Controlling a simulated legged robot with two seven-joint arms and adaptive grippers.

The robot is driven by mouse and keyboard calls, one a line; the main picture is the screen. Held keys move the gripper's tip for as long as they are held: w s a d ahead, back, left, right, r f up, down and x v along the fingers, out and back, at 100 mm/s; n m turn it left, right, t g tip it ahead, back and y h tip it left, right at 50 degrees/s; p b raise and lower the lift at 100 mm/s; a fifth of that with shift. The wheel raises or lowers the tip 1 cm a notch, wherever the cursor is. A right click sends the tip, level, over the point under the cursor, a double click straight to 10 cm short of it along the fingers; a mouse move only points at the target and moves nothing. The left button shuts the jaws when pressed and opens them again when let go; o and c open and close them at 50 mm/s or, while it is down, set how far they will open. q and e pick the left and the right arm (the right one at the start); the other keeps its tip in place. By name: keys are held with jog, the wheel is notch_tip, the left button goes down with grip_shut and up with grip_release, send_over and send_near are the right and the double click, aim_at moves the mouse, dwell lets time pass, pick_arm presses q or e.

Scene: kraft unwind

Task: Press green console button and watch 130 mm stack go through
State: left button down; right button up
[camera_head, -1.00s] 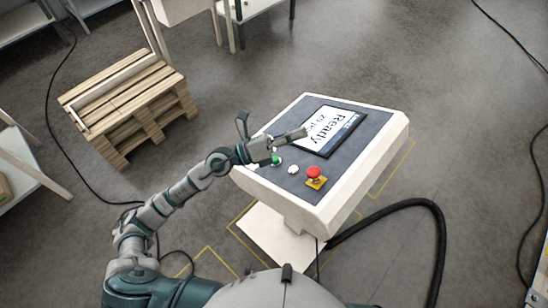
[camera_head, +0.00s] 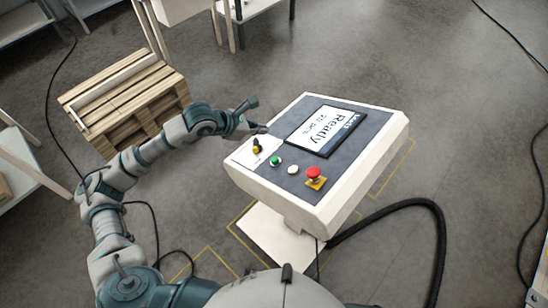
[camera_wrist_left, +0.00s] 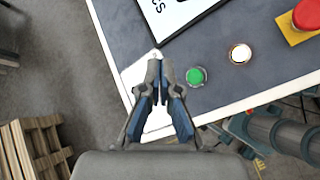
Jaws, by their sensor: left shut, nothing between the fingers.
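The console (camera_head: 350,180) is a white slanted box with a dark grey top panel. Its green button (camera_head: 275,160) shows uncovered, and also in the left wrist view (camera_wrist_left: 196,77). A white button (camera_head: 293,169) and a red mushroom button (camera_head: 314,173) on a yellow base sit in line beside it. The screen (camera_head: 325,130) reads "Ready", with a smaller line below. My left gripper (camera_head: 260,129) is at the console's upper left edge, beyond the green button. In the left wrist view its fingers (camera_wrist_left: 160,60) are together and empty, left of the green button. My right gripper is not in view.
A wooden pallet (camera_head: 125,100) lies on the floor at left. A thick black hose (camera_head: 435,225) curves from the console at right. Open floor lies beyond the console.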

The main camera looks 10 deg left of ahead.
aim_at(275, 160)
pick_arm(q)
jog(key=d+f+b, duration=0.1)
jog(key=f, duration=0.1)
jog(key=s+f+b, duration=0.1)
jog(key=f, duration=0.2)
jog(key=d+f+b, duration=0.1)
jog(key=f, duration=0.1)
jog(key=shift+s+d+f, duration=0.15)
jog(key=shift+s+d, duration=0.15)
jog(key=shift+s, duration=0.1)
jog(key=shift+d+f+b, duration=0.2)
jog(key=shift+f+b, duration=0.15)
jog(key=shift+b, duration=0.2)
jog(key=shift+s, duration=0.1)
dwell(0.6)
jog(key=shift+s+d+f+b, duration=0.2)
jog(key=shift+f+b, duration=0.1)
jog(key=shift+b, duration=0.25)
